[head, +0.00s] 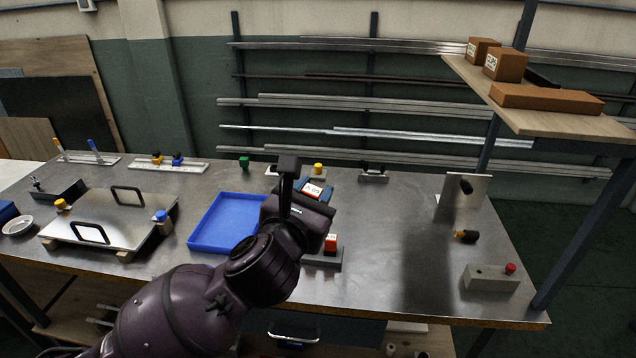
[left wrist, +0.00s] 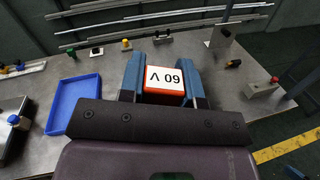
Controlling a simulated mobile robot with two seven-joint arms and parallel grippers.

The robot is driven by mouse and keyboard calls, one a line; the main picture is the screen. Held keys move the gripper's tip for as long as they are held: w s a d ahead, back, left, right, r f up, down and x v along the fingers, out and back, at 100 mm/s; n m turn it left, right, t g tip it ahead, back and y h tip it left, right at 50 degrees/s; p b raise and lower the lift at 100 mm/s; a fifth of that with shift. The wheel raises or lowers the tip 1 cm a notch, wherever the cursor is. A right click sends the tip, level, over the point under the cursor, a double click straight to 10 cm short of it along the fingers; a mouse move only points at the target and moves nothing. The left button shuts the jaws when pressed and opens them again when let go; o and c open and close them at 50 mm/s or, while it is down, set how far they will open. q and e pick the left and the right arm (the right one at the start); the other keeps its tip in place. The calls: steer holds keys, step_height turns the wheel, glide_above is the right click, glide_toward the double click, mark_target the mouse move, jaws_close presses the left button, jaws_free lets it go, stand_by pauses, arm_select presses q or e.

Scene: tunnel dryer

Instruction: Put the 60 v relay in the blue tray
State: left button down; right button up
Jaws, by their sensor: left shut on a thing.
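The 60 V relay (head: 313,189), orange with a white label, is between the blue fingers of my left gripper (head: 316,187). In the left wrist view the relay (left wrist: 165,83) shows its label "60 V" upside down, and the gripper (left wrist: 163,75) is shut on it. The relay appears to be held above the bench, right of the tray. The blue tray (head: 212,246) lies flat on the bench and looks empty; my left arm covers its right front part. My right gripper is not in view.
Another orange block (head: 331,242) sits on a grey base (head: 325,259) beside my left wrist. A metal plate with handles (head: 112,218) lies left of the tray. A grey box with a red button (head: 490,277) stands at the right. The bench's right middle is mostly clear.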

arm_select(q)
steer(key=m+h, duration=0.1)
steer(key=f+m+g+h, duration=0.1)
steer(key=h, duration=0.1)
steer(key=a+f+m+g+h, duration=0.1)
steer(key=shift+s, duration=0.25)
steer(key=m+g+h, duration=0.1)
steer(key=f+m+g+h, duration=0.1)
steer(key=a+f+m+g+h, duration=0.1)
steer(key=g+h, duration=0.1)
steer(key=shift+s+a+f+m, duration=0.1)
steer(key=shift+s+f+m, duration=0.1)
steer(key=shift+s+m, duration=0.15)
steer(key=shift+s+a+f+m+g+h, duration=0.25)
steer(key=shift+f+m+g+h, duration=0.65)
steer(key=shift+g, duration=0.75)
steer(key=shift+s+a+f+m+g+h, duration=0.2)
steer(key=shift+a+f+m+g+h, duration=0.25)
steer(key=shift+m+g, duration=0.95)
steer(key=shift+s+a+f+m+g+h, duration=0.25)
steer(key=shift+f+m+g+h, duration=0.45)
steer(key=shift+g, duration=1.15)
steer(key=shift+m, duration=0.25)
